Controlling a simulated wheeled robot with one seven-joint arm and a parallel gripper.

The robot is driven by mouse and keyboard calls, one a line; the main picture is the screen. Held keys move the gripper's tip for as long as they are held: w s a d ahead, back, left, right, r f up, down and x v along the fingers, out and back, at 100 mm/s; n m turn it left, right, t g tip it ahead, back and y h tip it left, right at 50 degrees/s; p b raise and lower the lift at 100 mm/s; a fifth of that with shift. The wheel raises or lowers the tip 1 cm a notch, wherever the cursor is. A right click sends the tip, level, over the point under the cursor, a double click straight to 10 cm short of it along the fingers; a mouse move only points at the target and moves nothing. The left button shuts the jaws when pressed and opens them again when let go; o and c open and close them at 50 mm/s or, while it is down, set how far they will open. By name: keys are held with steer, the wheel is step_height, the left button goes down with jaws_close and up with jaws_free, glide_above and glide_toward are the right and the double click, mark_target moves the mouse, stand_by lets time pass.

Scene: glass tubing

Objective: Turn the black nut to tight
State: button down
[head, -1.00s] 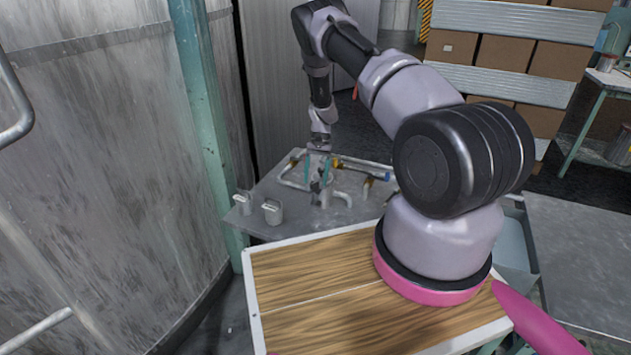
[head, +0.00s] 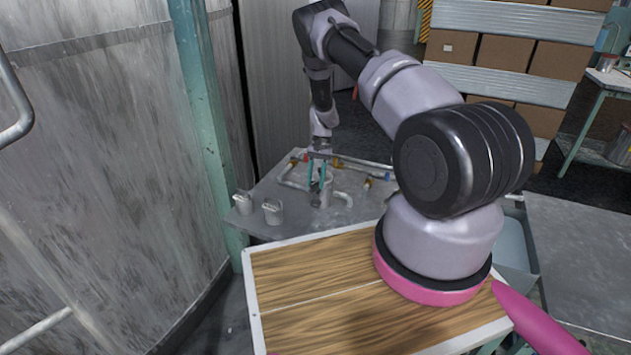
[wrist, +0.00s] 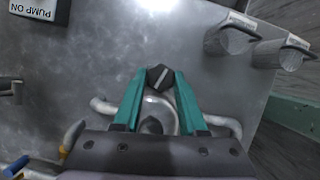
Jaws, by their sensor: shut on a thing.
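The black nut (wrist: 160,77) shows in the wrist view between the tips of my gripper's teal fingers (wrist: 160,84). A pale line runs across the dark piece there. My gripper is shut on the nut, one finger on each side. Below the nut, shiny bent glass tubing (wrist: 102,105) curves out to both sides under my gripper. In the head view my gripper (head: 317,180) points down over the tubing on the grey table (head: 262,190). The nut is too small there to make out clearly.
Two pale cups or buckets stand at the table's left edge, one (head: 243,203) beside the other (head: 272,212). Other pipes with red, yellow and blue fittings (head: 388,177) lie around my gripper.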

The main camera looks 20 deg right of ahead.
steer(key=shift+s+d+m+t+y, duration=0.1)
steer(key=shift+m+t+y, duration=0.25)
steer(key=shift+m, duration=0.85)
steer(key=shift+m+t+y, duration=0.25)
steer(key=shift+m+t, duration=0.2)
steer(key=shift+m, duration=0.75)
steer(key=shift+c, duration=2.2)
jaws_free()
steer(key=shift+r, duration=0.15)
steer(key=v, duration=1)
steer(key=shift+d+r, duration=0.2)
steer(key=shift+r, duration=0.05)
